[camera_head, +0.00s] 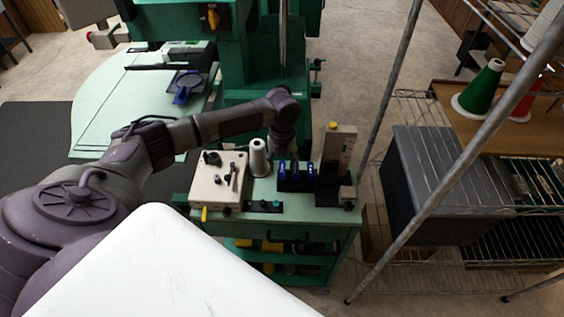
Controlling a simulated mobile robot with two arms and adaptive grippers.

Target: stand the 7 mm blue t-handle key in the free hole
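Blue t-handle keys (290,168) stand in a dark blue holder (296,184) on the green cart top. They are too small to tell which is the 7 mm one, and I cannot make out a free hole. My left arm reaches in from the left. My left gripper (284,148) points down just above and behind the holder. Its fingers are small and dark, so I cannot see whether they are open or hold anything. My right gripper is not in view.
A cream box (205,196) with dark metal parts and a white thread cone (259,158) stand left of the holder. A tall beige block (338,148) stands close on its right. The green machine (250,80) is behind. A metal pole (440,195) rises right of the cart.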

